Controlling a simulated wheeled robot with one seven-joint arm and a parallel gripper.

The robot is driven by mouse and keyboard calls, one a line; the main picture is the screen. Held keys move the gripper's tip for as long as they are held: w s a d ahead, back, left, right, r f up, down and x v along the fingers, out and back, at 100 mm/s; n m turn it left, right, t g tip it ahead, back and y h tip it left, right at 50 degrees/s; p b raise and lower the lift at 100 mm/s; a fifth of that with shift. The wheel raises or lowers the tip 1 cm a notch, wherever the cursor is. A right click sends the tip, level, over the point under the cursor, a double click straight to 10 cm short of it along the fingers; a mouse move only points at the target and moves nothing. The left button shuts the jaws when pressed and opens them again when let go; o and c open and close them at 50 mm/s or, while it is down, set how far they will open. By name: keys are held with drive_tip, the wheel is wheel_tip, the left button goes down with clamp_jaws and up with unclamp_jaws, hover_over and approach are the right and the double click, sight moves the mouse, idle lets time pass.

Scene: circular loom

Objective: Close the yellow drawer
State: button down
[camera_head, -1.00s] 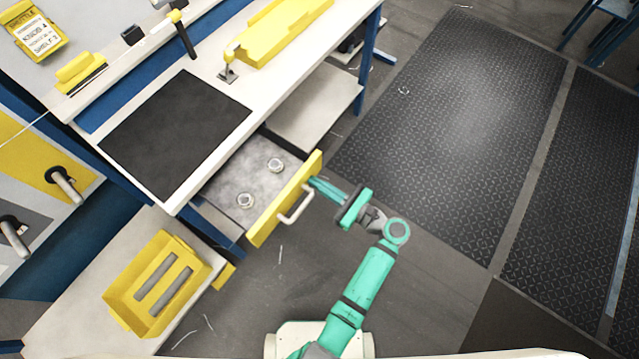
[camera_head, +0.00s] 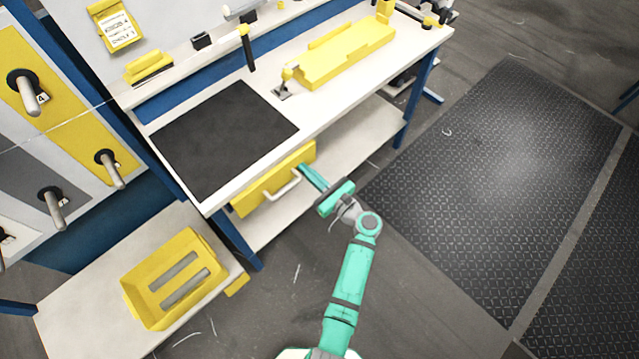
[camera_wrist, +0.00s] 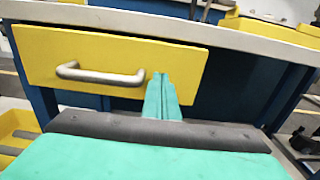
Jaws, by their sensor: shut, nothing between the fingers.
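The yellow drawer (camera_head: 273,180) sits under the workbench top, its front close to the table's edge and its inside hidden. A grey bar handle (camera_head: 284,190) is on its front. In the wrist view the drawer front (camera_wrist: 180,62) fills the middle, with the handle (camera_wrist: 100,75) left of my fingers. My gripper (camera_head: 304,168) is shut and empty, its fingertips at the right part of the drawer front. In the wrist view the teal fingertips (camera_wrist: 161,76) lie against or just before the yellow face; I cannot tell if they touch.
The workbench top (camera_head: 330,110) carries a black mat (camera_head: 225,140) and a yellow fixture (camera_head: 345,55). A lower shelf (camera_head: 350,150) lies beneath. A yellow tray (camera_head: 135,290) with grey bars stands at lower left. The floor to the right is clear, with black mats (camera_head: 490,190).

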sight(299, 172)
drive_tip(key=x, duration=0.3)
drive_tip(key=shift+w+a+r, duration=0.1)
drive_tip(key=shift+w+a, duration=0.2)
drive_tip(key=shift+a, duration=0.2)
drive_tip(key=shift+d, duration=0.1)
drive_tip(key=v, duration=1.5)
